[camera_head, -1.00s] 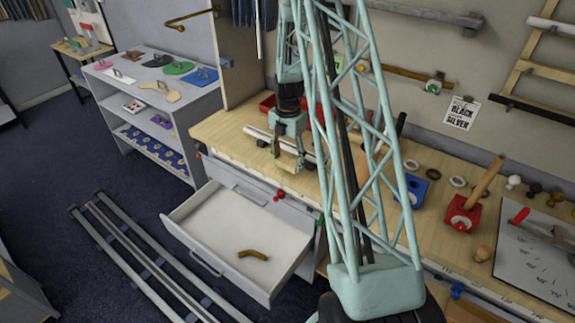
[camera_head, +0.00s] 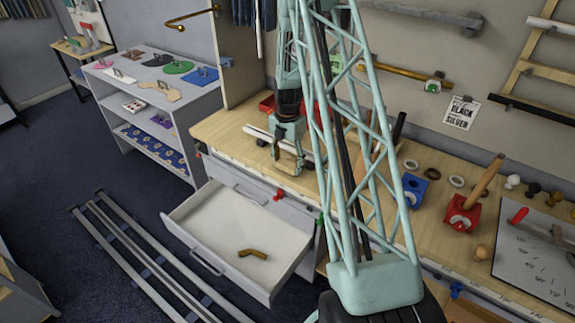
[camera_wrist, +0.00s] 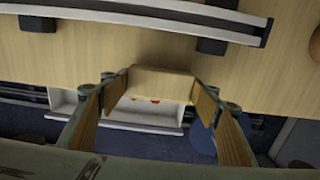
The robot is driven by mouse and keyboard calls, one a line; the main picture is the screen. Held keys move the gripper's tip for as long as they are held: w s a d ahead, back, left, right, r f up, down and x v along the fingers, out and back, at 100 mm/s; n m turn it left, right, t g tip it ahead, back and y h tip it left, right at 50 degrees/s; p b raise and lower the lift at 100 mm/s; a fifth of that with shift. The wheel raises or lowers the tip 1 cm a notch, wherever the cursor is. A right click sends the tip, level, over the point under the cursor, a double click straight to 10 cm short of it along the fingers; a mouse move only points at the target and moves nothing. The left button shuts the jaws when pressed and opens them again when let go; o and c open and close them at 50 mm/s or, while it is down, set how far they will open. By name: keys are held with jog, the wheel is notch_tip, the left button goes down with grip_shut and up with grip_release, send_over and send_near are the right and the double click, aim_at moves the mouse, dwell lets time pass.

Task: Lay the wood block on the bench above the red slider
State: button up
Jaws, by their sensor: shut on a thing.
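The wood block (camera_wrist: 162,84) is a pale wooden piece held between the fingertips of my gripper (camera_wrist: 160,90) in the wrist view. My gripper (camera_head: 289,164) is low over the front edge of the wooden bench (camera_head: 226,128) in the head view, where the block is hard to tell from the bench top. The red slider (camera_head: 278,195) is on the bench front, just below my gripper and above the open drawer. Whether the block touches the bench is unclear.
A silver rail (camera_wrist: 150,14) on dark supports lies on the bench beside my gripper. The open drawer (camera_head: 225,235) sticks out below and holds a brown bent piece (camera_head: 252,254). A blue block (camera_head: 413,188) and a red block (camera_head: 462,213) stand farther right.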

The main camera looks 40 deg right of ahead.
aim_at(288, 164)
jog(key=shift+f, duration=0.35)
jog(key=shift+f, duration=0.15)
jog(key=o, duration=0.9)
jog(key=shift+r+b, duration=0.4)
jog(key=shift+r, duration=5.75)
